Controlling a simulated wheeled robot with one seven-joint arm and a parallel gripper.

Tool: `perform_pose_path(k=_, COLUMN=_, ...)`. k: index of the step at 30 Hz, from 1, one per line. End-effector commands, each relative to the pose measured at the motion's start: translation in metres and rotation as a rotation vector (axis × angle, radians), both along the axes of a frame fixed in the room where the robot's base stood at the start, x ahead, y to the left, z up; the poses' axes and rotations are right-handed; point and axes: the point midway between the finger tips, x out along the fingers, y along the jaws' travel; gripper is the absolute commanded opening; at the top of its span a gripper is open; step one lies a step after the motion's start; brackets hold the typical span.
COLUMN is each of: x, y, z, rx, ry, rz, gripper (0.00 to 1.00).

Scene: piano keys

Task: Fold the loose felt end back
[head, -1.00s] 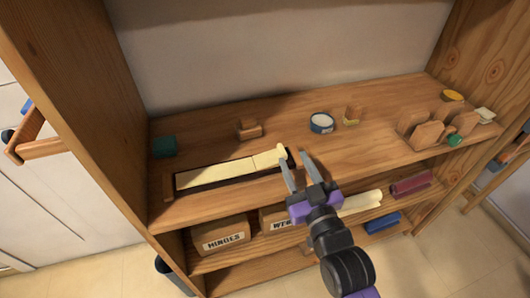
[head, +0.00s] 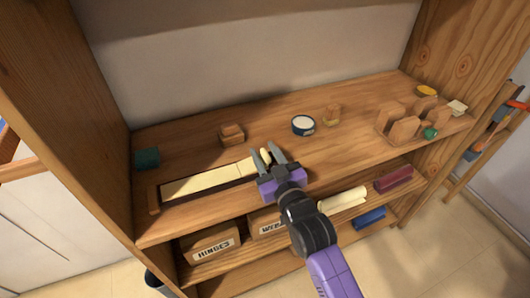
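A cream felt strip (head: 205,182) lies along a dark, narrow wooden frame (head: 154,199) near the front edge of the upper shelf. Its right end (head: 264,157) looks separate from the flat length and shows between my gripper's fingers. My gripper (head: 262,149), with grey fingers and a purple body, is at the right end of the strip. The fingers look apart, one on each side of the felt end; whether they touch it I cannot tell. My gripper hides the right end of the frame.
Behind the strip stand a small wooden block (head: 232,134), a teal block (head: 147,159) and a round tin (head: 303,125). A wooden rack (head: 404,130) is to the right. Labelled boxes (head: 209,244) and rolls (head: 342,199) sit on the shelf below.

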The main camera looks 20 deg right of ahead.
Motion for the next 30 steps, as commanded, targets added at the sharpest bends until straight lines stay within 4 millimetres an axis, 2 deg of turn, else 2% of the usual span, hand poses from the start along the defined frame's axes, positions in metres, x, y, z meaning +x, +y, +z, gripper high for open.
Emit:
perform_pose_path(k=4, x=-0.0002, y=0.0, z=-0.0001, rx=0.0, ry=0.0, rz=0.0, gripper=0.37)
perform_pose_path(k=5, x=-0.0003, y=-0.0001, z=-0.0001, rx=0.0, ry=0.0, rz=0.0, gripper=0.33)
perform_pose_path(k=10, x=-0.0004, y=-0.0001, z=-0.0001, rx=0.0, ry=0.0, rz=0.0, gripper=0.0)
perform_pose_path(k=30, x=-0.0006, y=0.0, z=-0.0003, rx=0.0, ry=0.0, rz=0.0, gripper=0.0)
